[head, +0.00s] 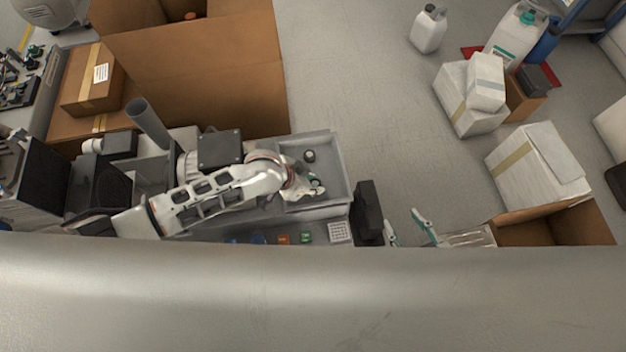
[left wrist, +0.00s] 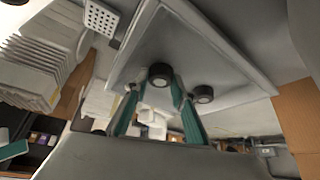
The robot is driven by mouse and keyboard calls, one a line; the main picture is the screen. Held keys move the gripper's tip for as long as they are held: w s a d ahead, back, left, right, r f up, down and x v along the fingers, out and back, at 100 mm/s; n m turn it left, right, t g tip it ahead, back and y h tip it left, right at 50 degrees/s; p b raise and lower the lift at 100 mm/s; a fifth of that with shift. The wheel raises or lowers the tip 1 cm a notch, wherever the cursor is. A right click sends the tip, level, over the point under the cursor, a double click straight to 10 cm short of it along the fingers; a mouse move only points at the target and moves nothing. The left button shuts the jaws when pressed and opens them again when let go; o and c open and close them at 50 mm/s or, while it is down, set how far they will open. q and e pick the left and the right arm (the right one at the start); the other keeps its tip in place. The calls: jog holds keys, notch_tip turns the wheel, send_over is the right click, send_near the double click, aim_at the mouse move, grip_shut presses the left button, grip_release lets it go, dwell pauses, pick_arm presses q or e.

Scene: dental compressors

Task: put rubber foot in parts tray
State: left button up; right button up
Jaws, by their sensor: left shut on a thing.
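The parts tray (head: 332,168) is a grey open tray in the middle of the head view. One dark rubber foot (head: 309,156) lies inside it near the back; it also shows in the left wrist view (left wrist: 203,95). My left gripper (head: 315,188) is over the front part of the tray. In the left wrist view its teal fingers (left wrist: 160,82) are shut on another dark round rubber foot (left wrist: 160,74), held with the tray behind it. The arm and fingers mostly hide this foot in the head view. My right gripper (head: 404,222) is open and empty, right of the tray.
A black upright box (head: 367,208) stands just right of the tray. A white grid block (head: 340,232) and small coloured parts lie in front of the tray. A large cardboard box (head: 200,75) stands behind. An open carton (head: 550,228) is at the right.

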pick_arm(q)
jog(key=shift+f, duration=0.35)
jog(key=o, duration=0.9)
jog(key=shift+r, duration=0.1)
